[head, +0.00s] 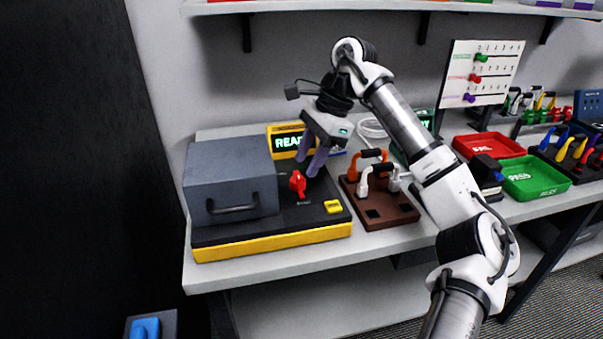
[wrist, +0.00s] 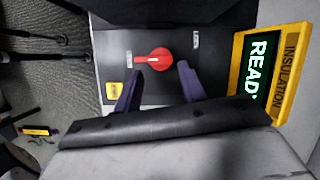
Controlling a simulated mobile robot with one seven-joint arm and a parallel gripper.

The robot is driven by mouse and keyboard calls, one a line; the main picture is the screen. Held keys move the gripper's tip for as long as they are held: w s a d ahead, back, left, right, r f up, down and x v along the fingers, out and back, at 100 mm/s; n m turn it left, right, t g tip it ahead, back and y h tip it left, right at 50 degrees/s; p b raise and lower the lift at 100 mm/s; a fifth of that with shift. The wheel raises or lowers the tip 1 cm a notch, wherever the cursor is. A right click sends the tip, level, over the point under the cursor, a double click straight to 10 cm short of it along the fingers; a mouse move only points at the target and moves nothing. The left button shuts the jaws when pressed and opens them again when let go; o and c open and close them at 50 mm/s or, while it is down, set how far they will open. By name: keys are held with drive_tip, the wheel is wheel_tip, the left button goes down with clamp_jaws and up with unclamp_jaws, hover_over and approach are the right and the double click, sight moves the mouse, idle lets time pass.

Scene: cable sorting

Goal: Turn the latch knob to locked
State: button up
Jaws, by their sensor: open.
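The red latch knob (head: 297,183) stands on the black top of the yellow-edged tester base, right of the grey lidded box. In the wrist view the knob (wrist: 153,59) is a round red disc with a pointer to the left, between two small labels too blurred to read. My gripper (head: 311,165) is above and just behind the knob, pointing down. Its purple fingers are apart, and in the wrist view my gripper (wrist: 157,80) has them either side of the knob's near edge, with nothing held. I cannot tell whether they touch it.
The grey box (head: 228,180) with a handle stands close left of the knob. A yellow display (head: 286,138) reading "READY" is behind it. A yellow button (head: 333,206) is at the base's front right. A brown rack (head: 388,212) with orange and white connectors stands to the right.

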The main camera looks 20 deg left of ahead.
sight(298, 181)
drive_tip(key=shift+x, duration=2.15)
drive_tip(key=shift+c, duration=0.2)
drive_tip(key=c, duration=0.6)
